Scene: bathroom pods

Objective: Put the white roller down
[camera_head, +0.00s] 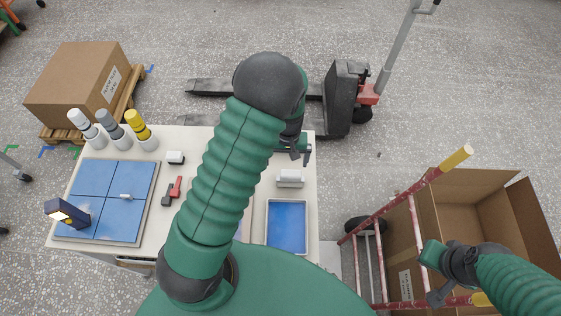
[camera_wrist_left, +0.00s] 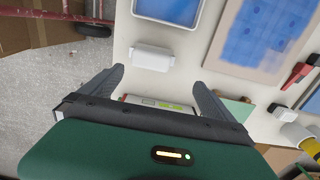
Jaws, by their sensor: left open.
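A white piece, which I take for the white roller (camera_head: 290,178), lies on the pale worktop (camera_head: 262,190) just above the blue tray (camera_head: 287,226). It also shows in the left wrist view (camera_wrist_left: 152,58), lying flat and apart from my fingers. My left gripper (camera_head: 296,150) is at the worktop's far edge, just beyond the white piece. In the left wrist view my left gripper (camera_wrist_left: 160,88) has its fingers spread wide with nothing held between them. My right gripper (camera_head: 438,272) is over the cart at the right; its jaw state is unclear.
A blue tiled panel (camera_head: 92,205), red tool (camera_head: 176,188), small white block (camera_head: 176,157) and several coloured cylinders (camera_head: 138,124) occupy the worktop's left. A pallet jack (camera_head: 345,100) stands beyond it. A red-framed cart (camera_head: 415,225) with an open carton (camera_head: 485,215) stands right.

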